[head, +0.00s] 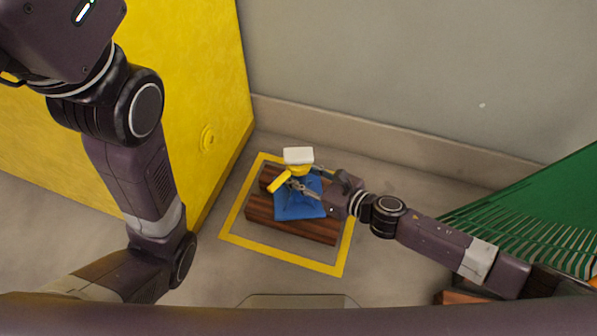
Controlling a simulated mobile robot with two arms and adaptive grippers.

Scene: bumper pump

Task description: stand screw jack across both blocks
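Two dark reddish wooden blocks lie side by side on the floor, the far block (266,183) and the near block (295,223). The screw jack has a blue base (299,207), yellow upper parts and a white top (298,156). It appears upright, with its blue base over both blocks; I cannot tell whether it rests on them. My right gripper (305,178) reaches in from the right at the jack's yellow upper part. Its fingers lie close around it, but whether they are closed on it is unclear. My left arm is at the left; its gripper is out of view.
A yellow square outline (284,256) on the floor frames the blocks. A yellow wall or cabinet (205,90) stands at left, and a grey wall (420,80) behind. A green slatted object (550,205) is at right. Bare floor lies around the square.

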